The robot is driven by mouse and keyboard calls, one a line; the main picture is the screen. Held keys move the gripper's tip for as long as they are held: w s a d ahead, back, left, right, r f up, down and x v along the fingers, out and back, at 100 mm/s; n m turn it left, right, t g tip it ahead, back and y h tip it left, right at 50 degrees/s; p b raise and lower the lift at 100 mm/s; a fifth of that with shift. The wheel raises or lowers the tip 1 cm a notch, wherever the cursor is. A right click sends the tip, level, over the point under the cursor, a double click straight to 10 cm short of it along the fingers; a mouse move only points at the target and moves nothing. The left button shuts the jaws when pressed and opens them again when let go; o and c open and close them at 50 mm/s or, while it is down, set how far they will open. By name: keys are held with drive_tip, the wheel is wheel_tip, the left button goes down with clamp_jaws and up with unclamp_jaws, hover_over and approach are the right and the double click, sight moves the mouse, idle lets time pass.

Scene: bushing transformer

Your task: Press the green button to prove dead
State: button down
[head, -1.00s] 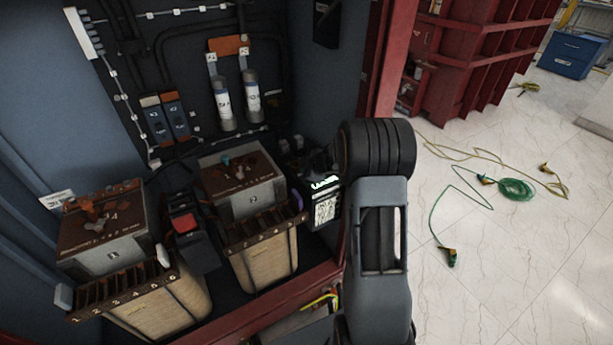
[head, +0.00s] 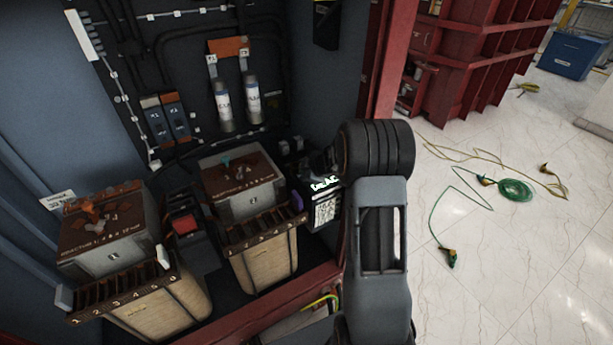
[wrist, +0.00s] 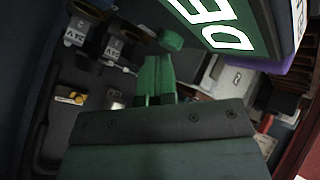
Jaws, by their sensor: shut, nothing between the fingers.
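My gripper (wrist: 160,62) is shut and empty in the wrist view, its fingers tinted green. A small rounded green piece (wrist: 172,40), which looks like the green button, sits right at the fingertips; whether they touch I cannot tell. Beside it is a tester with a lit green screen (wrist: 222,22) showing large white letters starting "DE". In the head view the tester (head: 326,207) stands at the right end of the cabinet, its lit text small and partly covered. My wrist hides the fingers and the button there.
Left of the tester stand two transformer boxes with terminal rows (head: 243,187) (head: 105,250) and a red-topped block (head: 186,224). Two bushing-like cylinders (head: 223,105) hang on the back wall. Green cables (head: 515,190) lie on the open floor at right.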

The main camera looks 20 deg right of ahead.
drive_tip(key=shift+r+p, duration=0.7)
drive_tip(key=shift+p, duration=0.05)
drive_tip(key=shift+r, duration=0.1)
wheel_tip(320, 180, up, 5)
drive_tip(key=p, duration=0.6)
idle(0.6)
drive_tip(key=s+r+m+t+h, duration=0.1)
drive_tip(key=s+r+m+h, duration=0.2)
drive_tip(key=r, duration=0.4)
drive_tip(key=s+r+m+h, duration=0.3)
drive_tip(key=r+m, duration=0.1)
drive_tip(key=r, duration=0.3)
drive_tip(key=s+a+m+g+y, duration=0.1)
drive_tip(key=s+a, duration=0.3)
drive_tip(key=s, duration=0.4)
drive_tip(key=s+a+m+g+y, duration=0.1)
drive_tip(key=s+a+m+g, duration=0.1)
drive_tip(key=s, duration=0.5)
drive_tip(key=s+a+r+m+g+y, duration=0.1)
drive_tip(key=s+a+m+g, duration=0.1)
drive_tip(key=s+a, duration=0.4)
drive_tip(key=s+g, duration=0.1)
drive_tip(key=s, duration=0.1)
drive_tip(key=shift+s+m, duration=0.3)
drive_tip(key=shift+s, duration=0.05)
